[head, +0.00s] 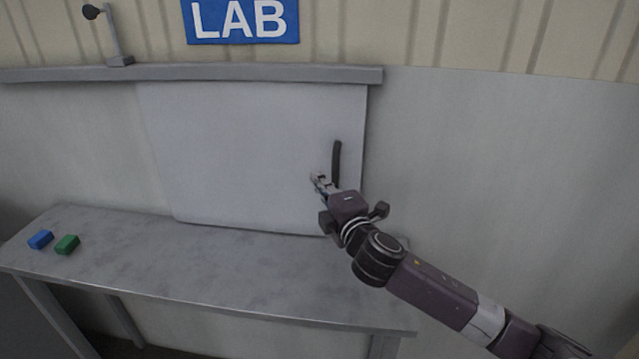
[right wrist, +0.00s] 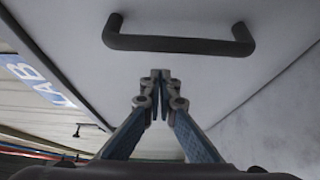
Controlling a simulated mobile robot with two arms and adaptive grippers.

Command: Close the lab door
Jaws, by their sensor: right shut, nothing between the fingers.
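The lab door (head: 235,145) is a pale sliding panel hanging under a grey rail, below a blue LAB sign. Its dark bar handle (head: 336,163) stands upright near the panel's right edge. My right gripper (head: 317,178) is in front of the panel, just left of the handle's lower part. In the right wrist view the handle (right wrist: 178,43) crosses the upper part of the picture, and my right gripper (right wrist: 160,75) is shut and empty, its fingertips apart from the handle in the picture. Whether it touches the panel, I cannot tell. My left gripper is not in view.
The grey rail (head: 190,73) runs above the panel. The LAB sign (head: 243,20) is on the wall above. A grey table (head: 200,262) stands in front, with a blue block (head: 40,240) and a green block (head: 67,245) at its left end. The wall right of the panel is bare.

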